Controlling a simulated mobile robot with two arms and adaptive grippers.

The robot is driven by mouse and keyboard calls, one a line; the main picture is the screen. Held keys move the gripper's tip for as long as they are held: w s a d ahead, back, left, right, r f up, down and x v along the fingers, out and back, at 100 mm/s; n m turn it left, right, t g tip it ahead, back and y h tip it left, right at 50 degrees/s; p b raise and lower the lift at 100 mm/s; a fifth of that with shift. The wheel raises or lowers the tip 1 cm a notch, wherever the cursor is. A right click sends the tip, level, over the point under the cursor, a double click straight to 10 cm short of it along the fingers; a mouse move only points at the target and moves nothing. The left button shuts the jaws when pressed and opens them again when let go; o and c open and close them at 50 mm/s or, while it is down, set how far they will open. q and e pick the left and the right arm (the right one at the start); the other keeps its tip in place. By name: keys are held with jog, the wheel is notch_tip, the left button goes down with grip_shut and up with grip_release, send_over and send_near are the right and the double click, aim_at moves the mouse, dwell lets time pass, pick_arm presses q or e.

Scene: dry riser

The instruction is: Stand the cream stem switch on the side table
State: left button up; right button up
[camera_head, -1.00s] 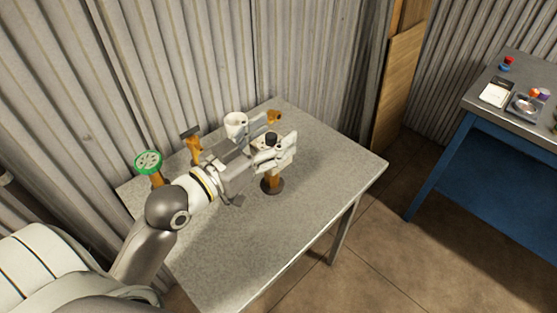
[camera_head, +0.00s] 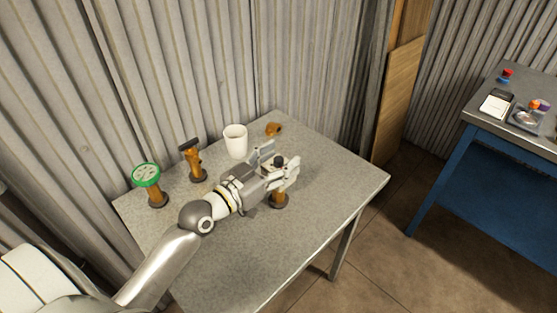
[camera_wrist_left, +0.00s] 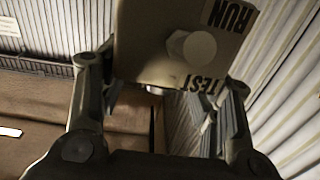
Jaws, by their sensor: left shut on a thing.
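The cream stem switch is a cream box with a dark cap, on an orange stem (camera_head: 280,197) with a dark round base. It looks upright, its base low against the grey tabletop (camera_head: 250,245); I cannot tell for sure whether it touches. In the left wrist view its cream face (camera_wrist_left: 150,50) shows a pale round knob and the words RUN and TEST. My left gripper (camera_head: 276,164) is shut on the box, one finger on each side, hiding part of it. The right gripper is not in view.
Behind on the table stand a green-wheeled orange stem (camera_head: 147,175), a dark-topped orange stem (camera_head: 193,162), a white mug (camera_head: 235,140) and an orange piece (camera_head: 273,130). The table's front and right are clear. A blue bench (camera_head: 490,185) with small items stands right.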

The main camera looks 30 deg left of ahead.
pick_arm(q)
jog(key=shift+r, duration=0.1)
jog(key=o, duration=1.4)
jog(key=shift+f, duration=0.2)
jog(key=o, duration=0.4)
jog(key=shift+c, duration=0.2)
